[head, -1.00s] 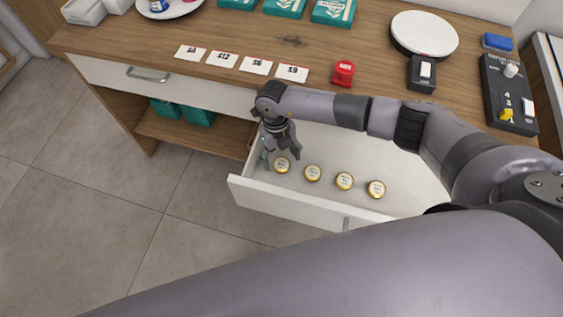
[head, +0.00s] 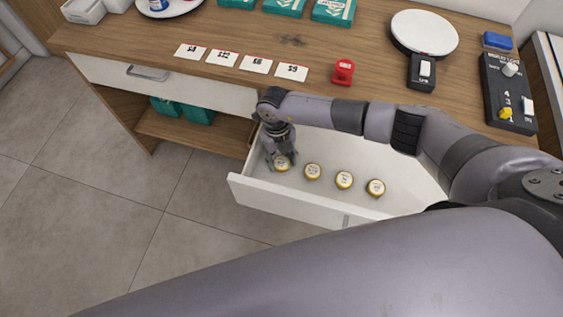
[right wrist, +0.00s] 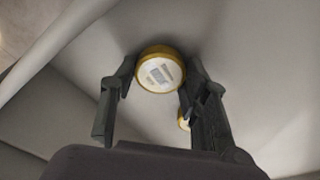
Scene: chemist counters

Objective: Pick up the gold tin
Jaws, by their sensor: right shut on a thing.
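Several round gold tins with pale labelled lids stand in a row in the open white drawer (head: 290,205). The leftmost gold tin (head: 282,164) is between the fingers of my right gripper (head: 281,163), which is shut on it. In the right wrist view this tin (right wrist: 160,70) sits between the two dark fingertips (right wrist: 158,82), lid facing the camera. The other tins, the second (head: 313,171), the third (head: 344,180) and the rightmost (head: 376,187), stand apart to the right. I cannot tell whether the held tin touches the drawer floor. My left gripper is not in view.
The drawer walls surround the tins closely at the left end. On the wooden counter (head: 150,45) above are price cards (head: 256,65), a red block (head: 343,72), a round white turntable (head: 424,33) and a switch panel (head: 508,95). Teal boxes (head: 332,12) stand at the back.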

